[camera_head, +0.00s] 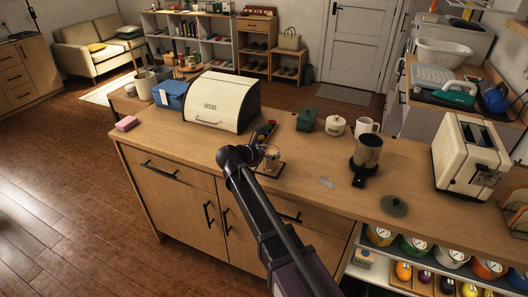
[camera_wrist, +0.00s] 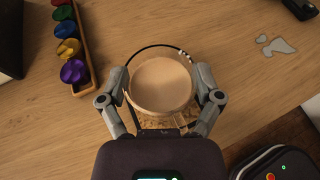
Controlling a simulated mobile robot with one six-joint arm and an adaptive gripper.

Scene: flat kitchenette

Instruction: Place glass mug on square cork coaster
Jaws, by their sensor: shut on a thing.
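The clear glass mug (camera_head: 271,153) stands near the counter's front edge. In the wrist view the mug (camera_wrist: 160,84) is seen from above between the two fingers of my gripper (camera_wrist: 163,90), which is shut on its sides. A speckled, cork-like patch (camera_wrist: 152,125) shows just below the mug's rim in the wrist view, partly hidden by the mug and my gripper. Its full outline is hidden, and I cannot tell whether the mug touches it. My arm covers part of this spot in the head view.
A tray of colored pieces (camera_wrist: 83,45) lies left of the mug. A thin dark ring with pale beads (camera_wrist: 185,55) curves behind it. A grey spill-like patch (camera_head: 326,183) and a dark coffee maker (camera_head: 367,152) are to the right. A bread box (camera_head: 222,100) stands behind left.

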